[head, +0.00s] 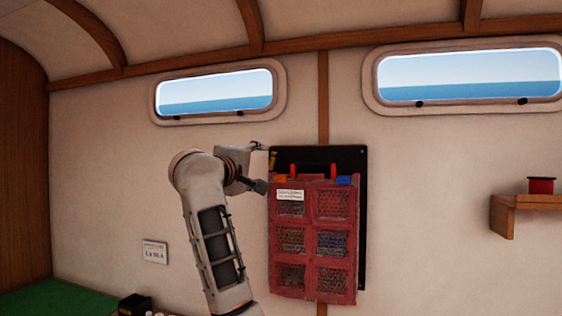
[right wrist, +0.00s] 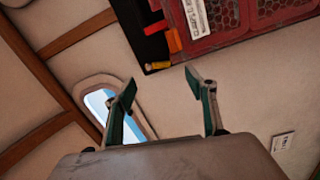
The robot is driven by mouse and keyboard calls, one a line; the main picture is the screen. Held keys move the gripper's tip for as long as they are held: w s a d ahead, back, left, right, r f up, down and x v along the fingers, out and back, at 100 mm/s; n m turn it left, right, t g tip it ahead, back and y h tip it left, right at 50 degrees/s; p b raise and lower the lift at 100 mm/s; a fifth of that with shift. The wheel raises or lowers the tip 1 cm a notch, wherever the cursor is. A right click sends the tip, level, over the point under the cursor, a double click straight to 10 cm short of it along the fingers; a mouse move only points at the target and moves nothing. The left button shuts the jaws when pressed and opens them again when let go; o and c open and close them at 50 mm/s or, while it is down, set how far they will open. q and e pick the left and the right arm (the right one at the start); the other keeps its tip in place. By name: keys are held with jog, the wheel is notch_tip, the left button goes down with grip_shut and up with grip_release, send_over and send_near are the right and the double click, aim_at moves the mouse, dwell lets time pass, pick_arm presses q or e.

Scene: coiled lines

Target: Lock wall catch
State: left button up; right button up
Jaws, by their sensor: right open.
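A red mesh-pocketed organizer (head: 312,240) hangs upright against a black board (head: 350,160) on the wall. A small yellow piece (head: 272,160) sits at the board's upper left edge; it also shows in the right wrist view (right wrist: 157,66), beside an orange piece (right wrist: 175,40). I cannot tell for certain which piece is the catch or whether it is locked. My right gripper (head: 263,167) is open and empty at the board's upper left edge. In the right wrist view, its spread fingers (right wrist: 160,84) point towards the yellow piece, apart from it. My left gripper is out of view.
Two red hooks (head: 292,168) stand at the organizer's top, with a blue piece (head: 343,181) at its right corner. A small shelf (head: 520,202) with a red spool (head: 541,185) is at right. A wall label (head: 154,252) is left of my arm. Wall between is clear.

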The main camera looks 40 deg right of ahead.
aim_at(271, 161)
jog(key=shift+y, duration=0.3)
jog(key=x, duration=0.2)
jog(key=r+p+x, duration=0.1)
jog(key=x, duration=0.2)
jog(key=p+x, duration=0.1)
jog(key=x, duration=0.1)
jog(key=shift+w+d+r, duration=0.15)
jog(key=shift+w+d, duration=0.25)
jog(key=shift+d, duration=0.1)
jog(key=c, duration=1.1)
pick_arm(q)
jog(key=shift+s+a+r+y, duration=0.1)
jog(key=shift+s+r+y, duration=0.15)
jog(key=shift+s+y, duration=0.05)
pick_arm(e)
jog(key=shift+c, duration=0.2)
